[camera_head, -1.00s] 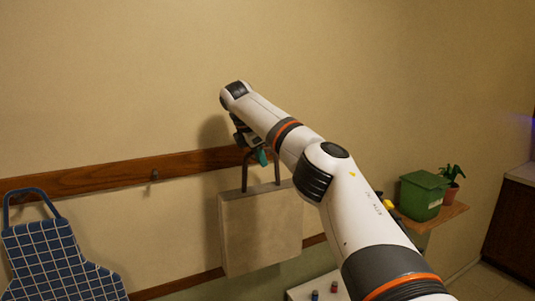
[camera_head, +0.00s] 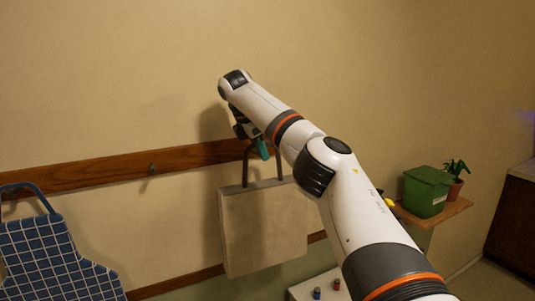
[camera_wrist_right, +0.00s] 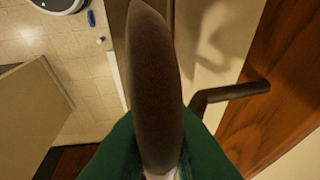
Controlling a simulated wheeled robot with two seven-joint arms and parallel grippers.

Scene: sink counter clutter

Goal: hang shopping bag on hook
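The beige shopping bag (camera_head: 262,230) hangs upright in front of the wall, under my right gripper (camera_head: 262,149). In the right wrist view its dark brown handle (camera_wrist_right: 155,90) stands between the green fingers of my right gripper (camera_wrist_right: 160,160), which is shut on it. A beige panel, apparently the bag (camera_wrist_right: 30,120), shows at left there. One small metal hook (camera_head: 151,169) is on the wooden rail (camera_head: 100,172), left of the bag. A brown peg-like piece (camera_wrist_right: 232,92) shows beside the handle; I cannot tell if it is a hook. My left gripper is not in view.
A green bin (camera_head: 426,191) and a potted plant (camera_head: 455,178) stand on a small shelf at right. Small bottles (camera_head: 317,293) stand on a white surface below. The wall above the rail is bare.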

